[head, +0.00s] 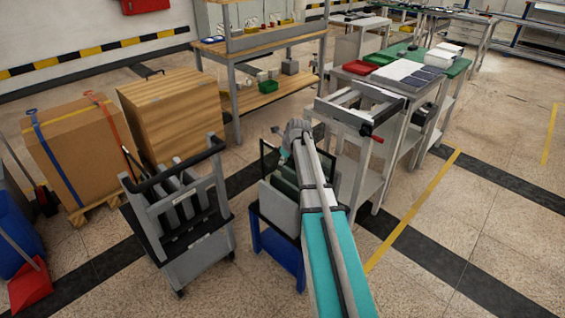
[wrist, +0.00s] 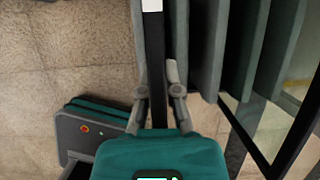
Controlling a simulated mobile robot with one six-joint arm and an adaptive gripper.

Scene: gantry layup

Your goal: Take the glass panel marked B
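My gripper (wrist: 156,76) points down among upright slabs in the wrist view, one finger on each side of a thin dark bar (wrist: 155,45) with a blank-looking white patch (wrist: 152,5). Whether the fingers touch the bar is unclear. Grey-green panels (wrist: 208,45) stand edge-on just to the right. In the head view my arm reaches over a rack of upright panels (head: 283,212) on a blue stand (head: 278,258); the arm hides part of it and the fingertips. No letter B is readable on any panel.
A grey cart (head: 195,260) with upright slats stands left of the rack. A workbench (head: 345,115) with a frame on top stands close at right. Cardboard (head: 75,150) and wooden boxes (head: 175,115) are behind left. Open floor lies at right.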

